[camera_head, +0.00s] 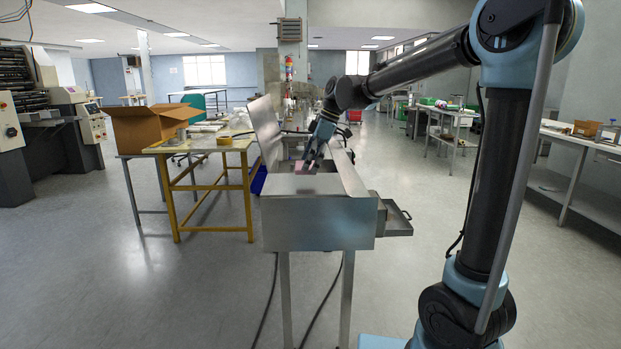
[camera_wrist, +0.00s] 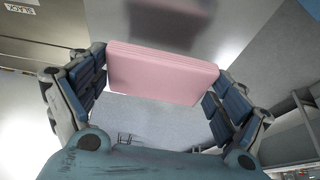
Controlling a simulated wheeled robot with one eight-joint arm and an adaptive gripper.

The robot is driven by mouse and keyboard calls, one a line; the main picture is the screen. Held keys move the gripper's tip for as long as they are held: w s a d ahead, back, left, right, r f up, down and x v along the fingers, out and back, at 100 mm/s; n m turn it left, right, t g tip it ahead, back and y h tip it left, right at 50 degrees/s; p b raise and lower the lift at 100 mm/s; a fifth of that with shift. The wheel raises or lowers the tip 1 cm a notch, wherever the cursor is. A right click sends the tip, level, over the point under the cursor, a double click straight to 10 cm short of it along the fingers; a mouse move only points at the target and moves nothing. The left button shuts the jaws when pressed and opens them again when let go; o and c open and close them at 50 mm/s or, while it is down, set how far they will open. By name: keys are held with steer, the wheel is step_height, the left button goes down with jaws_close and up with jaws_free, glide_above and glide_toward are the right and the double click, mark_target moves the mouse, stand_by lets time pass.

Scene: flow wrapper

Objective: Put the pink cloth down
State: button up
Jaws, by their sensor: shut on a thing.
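The pink cloth (camera_wrist: 162,72) is a folded flat block between the two finger pads of my gripper (camera_wrist: 160,88) in the wrist view. My gripper is shut on it, with one pad at each end of the cloth. In the head view my gripper (camera_head: 312,158) is low over the metal flow wrapper (camera_head: 318,222), between its raised side walls. A small bit of pink cloth (camera_head: 304,167) shows under the fingers there. A grey metal surface lies beyond the cloth in the wrist view. I cannot tell whether the cloth touches it.
The flow wrapper has a tall left wall (camera_head: 267,128) and a right wall (camera_head: 350,172) near my gripper. A metal tray (camera_head: 397,218) sticks out on its right side. Floor is open on both sides.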

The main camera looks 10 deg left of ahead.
mark_target(310, 183)
steer(key=shift+f, duration=2.15)
steer(key=shift+f, duration=0.1)
steer(key=o, duration=1.2)
steer(key=shift+c, duration=0.2)
steer(key=v, duration=1.2)
steer(key=s+d+f+m+t, duration=0.1)
steer(key=s+d+f+m, duration=0.15)
steer(key=d, duration=0.35)
steer(key=s+d+f+m, duration=0.2)
steer(key=s+d+m, duration=0.1)
steer(key=d, duration=0.4)
steer(key=s+d+f+m+t+h, duration=0.2)
steer(key=s+d+f+m+h, duration=0.2)
steer(key=s+d+f+m, duration=1.1)
steer(key=s+d+f, duration=0.4)
steer(key=d+f, duration=0.3)
steer(key=shift+s+d+f, duration=0.15)
steer(key=shift+s+f, duration=0.1)
steer(key=shift+f, duration=0.15)
